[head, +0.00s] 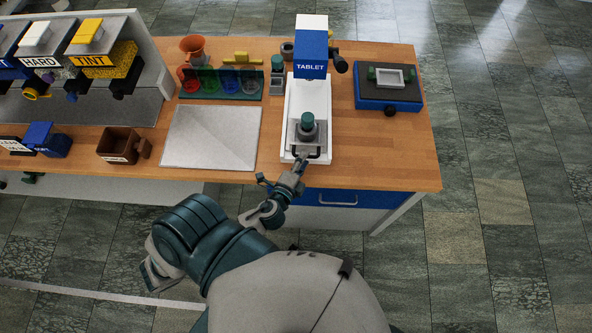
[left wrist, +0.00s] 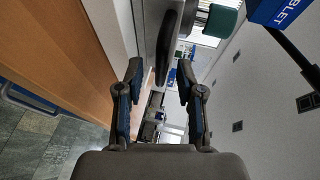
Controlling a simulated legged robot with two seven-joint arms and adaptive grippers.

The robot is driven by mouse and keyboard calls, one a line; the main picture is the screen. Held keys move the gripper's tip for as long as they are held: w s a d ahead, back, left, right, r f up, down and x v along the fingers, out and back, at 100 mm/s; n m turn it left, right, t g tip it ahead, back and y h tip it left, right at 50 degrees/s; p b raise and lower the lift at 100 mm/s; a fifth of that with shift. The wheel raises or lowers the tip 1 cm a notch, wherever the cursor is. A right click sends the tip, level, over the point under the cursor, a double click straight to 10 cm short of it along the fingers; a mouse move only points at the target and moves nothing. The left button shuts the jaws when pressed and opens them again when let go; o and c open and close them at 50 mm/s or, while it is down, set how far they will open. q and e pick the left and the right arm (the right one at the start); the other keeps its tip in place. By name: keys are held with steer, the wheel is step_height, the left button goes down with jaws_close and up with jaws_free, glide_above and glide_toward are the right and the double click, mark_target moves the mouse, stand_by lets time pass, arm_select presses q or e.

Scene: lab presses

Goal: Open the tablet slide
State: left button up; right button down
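The tablet press (head: 311,66) has a blue head marked TABLET over a white base. Its slide (head: 294,138) is at the front of the base and carries a grey round piece with a green top (head: 307,121). A dark bar handle (head: 314,155) is on the slide's front. My left gripper (head: 302,161) is at this handle. In the left wrist view my left gripper (left wrist: 158,68) is open, with the dark handle (left wrist: 165,45) between its two fingers and a gap on either side. My right gripper is not in view.
A blue device with a white tray (head: 389,92) stands right of the press. A grey plate (head: 211,137), a brown box (head: 119,145) and a rack of coloured cups (head: 221,82) are to the left. A drawer handle (head: 338,201) is below the table's front edge.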

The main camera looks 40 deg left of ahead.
arm_select(q)
steer(key=d+v, duration=0.1)
steer(key=v, duration=0.8)
steer(key=shift+a, duration=0.35)
steer(key=s+f+n+g+h, duration=0.1)
steer(key=s+f+n+g, duration=0.3)
steer(key=f, duration=1.6)
steer(key=s+f+n+g+h, duration=0.1)
steer(key=s+f+g, duration=0.4)
steer(key=f, duration=1.4)
steer(key=s+a+f+n+g, duration=0.1)
steer(key=s+f+n+g, duration=0.4)
steer(key=s+f, duration=0.9)
steer(key=s+n, duration=0.3)
steer(key=shift+a+f+g, duration=0.2)
steer(key=shift+f+g, duration=0.1)
